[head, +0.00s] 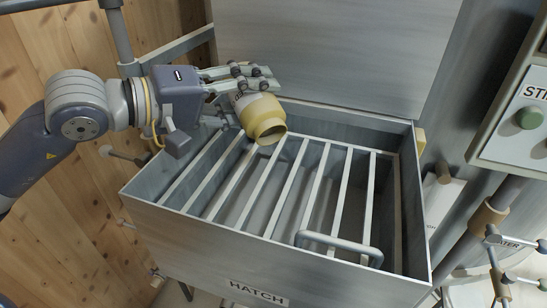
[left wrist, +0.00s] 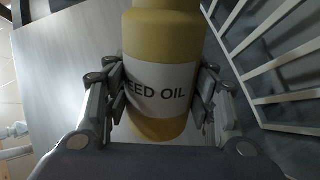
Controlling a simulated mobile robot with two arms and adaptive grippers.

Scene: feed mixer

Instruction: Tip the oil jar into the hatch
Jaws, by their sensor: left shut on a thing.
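The yellow oil jar (head: 262,117) is held over the back left part of the hatch (head: 250,248), tilted with its mouth facing down and toward the front right. In the left wrist view the jar (left wrist: 160,50) carries a white label reading "EED OIL", its first letter hidden by a finger. My left gripper (head: 245,85) is shut around the jar's body, with a finger on each side in the left wrist view (left wrist: 160,95). The hatch is an open grey metal box with pale bars across its opening. No oil stream shows. My right gripper is not in view.
A raised grey lid (head: 335,50) stands behind the hatch. A bar handle (head: 340,246) sits at the grate's front right. A control panel with a green button (head: 529,118) and pipes with valves (head: 490,215) are at right. A wooden wall (head: 60,215) is at left.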

